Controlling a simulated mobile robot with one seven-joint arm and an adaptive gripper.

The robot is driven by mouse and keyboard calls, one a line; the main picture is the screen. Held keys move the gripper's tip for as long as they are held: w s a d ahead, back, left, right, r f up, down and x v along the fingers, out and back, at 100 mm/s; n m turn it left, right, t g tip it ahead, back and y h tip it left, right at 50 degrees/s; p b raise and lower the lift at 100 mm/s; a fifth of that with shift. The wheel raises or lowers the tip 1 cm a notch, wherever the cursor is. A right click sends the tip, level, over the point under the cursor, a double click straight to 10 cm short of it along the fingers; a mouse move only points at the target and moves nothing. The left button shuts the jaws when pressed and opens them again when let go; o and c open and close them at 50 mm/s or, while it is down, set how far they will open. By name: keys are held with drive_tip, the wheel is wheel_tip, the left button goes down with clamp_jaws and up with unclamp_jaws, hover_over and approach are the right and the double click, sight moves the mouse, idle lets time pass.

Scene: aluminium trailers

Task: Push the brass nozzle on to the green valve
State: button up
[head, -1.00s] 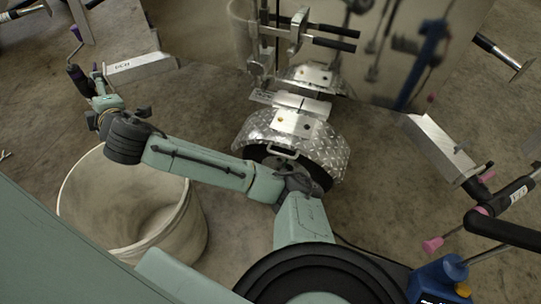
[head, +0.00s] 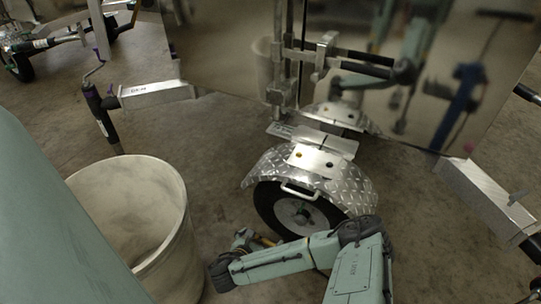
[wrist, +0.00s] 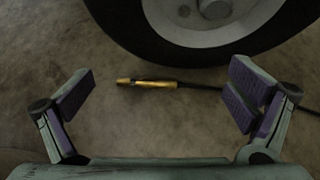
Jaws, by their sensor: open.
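The brass nozzle (wrist: 147,83) lies on the floor in front of a tyre in the wrist view. A dark hose runs from its right end to the right, behind my right finger. My gripper (wrist: 160,92) is open and empty, its purple-padded fingers to the left and right of the nozzle and apart from it. In the head view my gripper (head: 248,240) is low beside the trailer wheel, partly hidden by my arm. I cannot make out a green valve in either view.
The trailer wheel (head: 300,212) sits under a tread-plate mudguard (head: 345,186) with a handle. A large pale bin (head: 182,205) stands to the left. A shiny trailer wall (head: 230,60) rises behind. Aluminium beams (head: 155,92) (head: 482,188) lie left and right.

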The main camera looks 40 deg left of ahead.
drive_tip(key=b, duration=1.3)
approach(273, 245)
drive_tip(key=b+x, duration=0.1)
drive_tip(key=x, duration=0.2)
drive_tip(key=shift+w+d+f, duration=0.15)
drive_tip(key=shift+w+f, duration=0.1)
drive_tip(key=shift+f, duration=0.05)
drive_tip(key=shift+b+x, duration=1.75)
drive_tip(key=shift+x, duration=1)
drive_tip(key=shift+r, duration=0.25)
